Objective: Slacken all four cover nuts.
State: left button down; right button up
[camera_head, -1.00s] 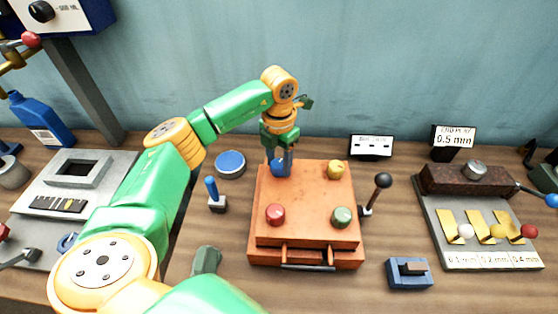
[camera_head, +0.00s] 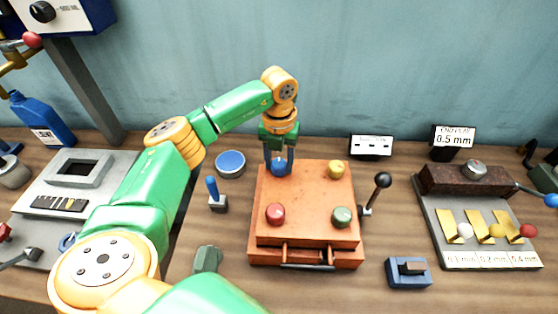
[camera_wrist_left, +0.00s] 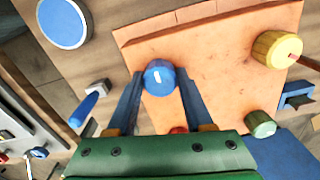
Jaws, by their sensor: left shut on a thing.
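An orange cover box (camera_head: 305,200) stands mid-table with a coloured nut near each corner of its top. My left gripper (camera_head: 279,170) points down at the far left corner, its fingers on either side of the blue nut (camera_head: 278,167), shut on it. The left wrist view shows the blue nut (camera_wrist_left: 159,78) between the two fingertips (camera_wrist_left: 160,85), with a white mark on its top. The yellow nut (camera_head: 336,169) is at the far right, the red nut (camera_head: 275,214) at the near left, the green nut (camera_head: 341,216) at the near right. My right gripper is not in view.
A black-knobbed lever (camera_head: 382,181) rises beside the box's right side. A blue-handled tool (camera_head: 213,191) and a blue round lid (camera_head: 230,163) are to its left. A blue block (camera_head: 408,273) lies front right. A gauge tray (camera_head: 490,257) is farther right.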

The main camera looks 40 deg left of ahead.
aim_at(279, 162)
pick_arm(q)
jog(key=shift+r, duration=0.15)
jog(key=shift+c, duration=1.5)
grip_release()
notch_tip(279, 162, up, 6)
jog(key=shift+r+b, duration=0.1)
jog(key=shift+b, duration=0.9)
jog(key=shift+r, duration=0.4)
